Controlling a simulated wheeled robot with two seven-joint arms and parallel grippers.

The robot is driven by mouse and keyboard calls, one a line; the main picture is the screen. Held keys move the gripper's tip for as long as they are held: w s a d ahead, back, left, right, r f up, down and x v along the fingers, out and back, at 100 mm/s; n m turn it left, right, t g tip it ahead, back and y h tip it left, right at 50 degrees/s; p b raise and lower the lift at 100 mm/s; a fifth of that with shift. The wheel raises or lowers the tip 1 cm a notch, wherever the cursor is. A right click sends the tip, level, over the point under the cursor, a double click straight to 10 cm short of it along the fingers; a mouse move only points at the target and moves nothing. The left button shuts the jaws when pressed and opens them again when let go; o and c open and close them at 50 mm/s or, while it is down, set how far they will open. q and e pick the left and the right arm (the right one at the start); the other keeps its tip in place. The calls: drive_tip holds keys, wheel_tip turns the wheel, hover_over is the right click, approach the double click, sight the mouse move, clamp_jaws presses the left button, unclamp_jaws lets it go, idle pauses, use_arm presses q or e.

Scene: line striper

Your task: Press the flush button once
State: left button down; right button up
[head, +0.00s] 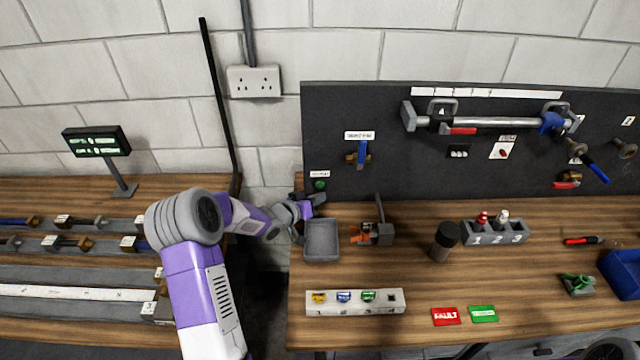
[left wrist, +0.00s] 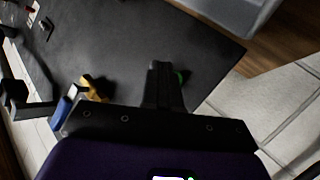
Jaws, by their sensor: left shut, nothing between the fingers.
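A small green button (head: 320,185) sits low on the left end of the dark back panel (head: 400,160), under a white label too small to read. It is the only button-like thing I see there. My left gripper (head: 318,199) is shut and empty, just below and in front of the button. The left wrist view shows its closed fingers (left wrist: 163,85) pointing toward the panel. I cannot tell whether they touch the button. My right gripper is not in view.
A grey tray (head: 321,240) lies just below the left gripper. A blue-handled valve (head: 362,153) is on the panel to the right of the button. A small clamp-like stand (head: 378,232) is right of the tray. A gap separates the two benches.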

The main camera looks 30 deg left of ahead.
use_arm(q)
drive_tip(key=shift+w+a, duration=0.3)
drive_tip(key=shift+w, duration=0.25)
drive_tip(key=shift+w+a, duration=0.1)
drive_tip(key=shift+w, duration=0.05)
idle(1.6)
drive_tip(key=shift+w+a+p, duration=0.15)
drive_tip(key=shift+w+p, duration=0.05)
drive_tip(key=shift+p, duration=0.2)
drive_tip(key=shift+w+a, duration=0.2)
drive_tip(key=shift+w, duration=0.15)
idle(0.6)
drive_tip(key=shift+s, duration=0.1)
drive_tip(key=shift+s+d, duration=0.45)
drive_tip(key=shift+s, duration=0.15)
drive_tip(key=shift+s+d+b, duration=0.2)
drive_tip(key=shift+s+d, duration=0.25)
drive_tip(key=shift+s, duration=0.25)
drive_tip(key=shift+s+d+b, duration=0.25)
drive_tip(key=shift+s+d, duration=0.15)
drive_tip(key=shift+s, duration=0.35)
drive_tip(key=shift+s+d+b, duration=0.2)
drive_tip(key=shift+s+d, duration=0.25)
drive_tip(key=shift+s, duration=0.25)
